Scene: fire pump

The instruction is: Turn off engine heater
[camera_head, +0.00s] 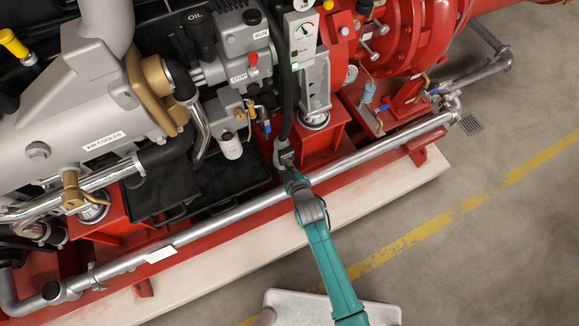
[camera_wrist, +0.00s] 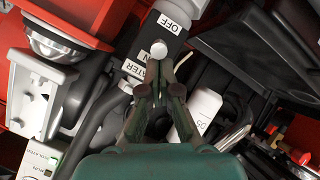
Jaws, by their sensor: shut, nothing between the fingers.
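The heater switch box (camera_wrist: 157,28) is a small grey housing in the upper middle of the wrist view. My gripper (camera_wrist: 160,90) is shut and empty, just below the knob in the picture. Contact cannot be told. In the head view my gripper (camera_head: 287,158) is beside the base rail, partly covering the box.
A silver pipe (camera_head: 235,212) runs along the red base frame. A black hose (camera_head: 287,95) rises above my gripper, beside the gauge panel (camera_head: 302,38). A white filter (camera_head: 230,147) hangs to the left. Open floor (camera_head: 480,215) lies to the right.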

